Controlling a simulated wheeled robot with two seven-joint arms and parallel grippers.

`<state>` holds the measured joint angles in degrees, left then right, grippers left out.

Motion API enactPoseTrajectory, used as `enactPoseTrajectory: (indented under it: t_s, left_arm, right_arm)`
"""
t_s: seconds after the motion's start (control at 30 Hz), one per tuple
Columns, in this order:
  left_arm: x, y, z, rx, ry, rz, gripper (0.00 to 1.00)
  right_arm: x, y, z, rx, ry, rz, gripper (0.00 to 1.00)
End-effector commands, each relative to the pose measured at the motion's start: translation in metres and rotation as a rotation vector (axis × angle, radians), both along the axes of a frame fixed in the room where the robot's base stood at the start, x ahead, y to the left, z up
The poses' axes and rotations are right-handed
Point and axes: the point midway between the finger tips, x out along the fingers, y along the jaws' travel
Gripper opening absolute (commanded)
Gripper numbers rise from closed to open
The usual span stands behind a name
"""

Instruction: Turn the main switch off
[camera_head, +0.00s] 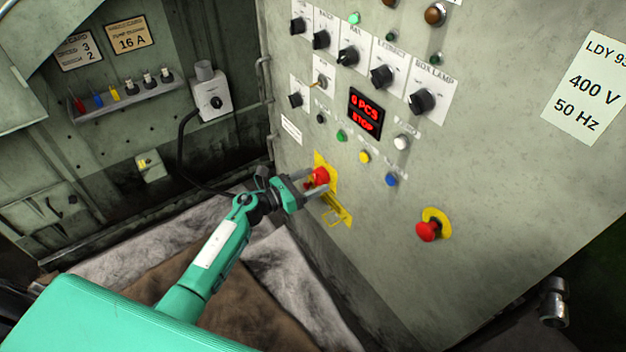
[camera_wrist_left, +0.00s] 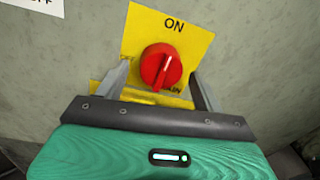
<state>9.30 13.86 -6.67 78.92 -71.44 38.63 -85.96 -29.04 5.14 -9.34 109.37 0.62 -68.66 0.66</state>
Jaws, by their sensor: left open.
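The main switch is a red rotary knob (camera_head: 321,176) on a yellow plate (camera_head: 333,181) low on the grey panel. In the left wrist view the red knob (camera_wrist_left: 161,66) sits below the word ON on the yellow plate (camera_wrist_left: 192,38). Its ridge with a white mark stands near upright, tilted slightly right at the top. My left gripper (camera_head: 316,184) is at the switch, open, with one finger on each side of the knob. In the left wrist view the left gripper (camera_wrist_left: 158,86) shows gaps between its fingers and the knob. My right gripper is not in view.
A yellow hasp-like part (camera_head: 337,212) hangs just under the switch. A red mushroom button (camera_head: 428,230) on a yellow ring is to the right. Selector knobs, coloured buttons and a red display (camera_head: 365,113) reading STOP are above. A shelf (camera_head: 125,98) is at left.

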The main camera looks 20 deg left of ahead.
Motion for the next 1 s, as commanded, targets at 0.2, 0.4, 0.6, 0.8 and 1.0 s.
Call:
enactPoseTrajectory:
  t_s: [0.2, 0.4, 0.6, 0.8, 1.0]
  left_arm:
    - [0.0044, -0.0041, -0.0003, 0.001, 0.001, 0.0, 0.69]
    - [0.0043, -0.0039, -0.0002, 0.0, 0.0, 0.0, 0.61]
    - [0.0041, -0.0038, -0.0001, 0.0, 0.0, 0.0, 0.25]
    - [0.0041, -0.0037, -0.0001, -0.008, 0.006, 0.0, 0.25]
    - [0.0039, -0.0037, -0.0006, -0.055, 0.045, 0.001, 0.25]
  right_arm:
    - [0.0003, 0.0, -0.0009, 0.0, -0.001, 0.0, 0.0]
    - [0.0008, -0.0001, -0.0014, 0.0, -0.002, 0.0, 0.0]
    - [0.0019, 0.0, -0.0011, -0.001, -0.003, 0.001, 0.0]
    - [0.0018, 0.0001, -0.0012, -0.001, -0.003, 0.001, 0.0]
    - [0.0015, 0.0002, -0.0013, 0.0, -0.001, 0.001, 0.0]
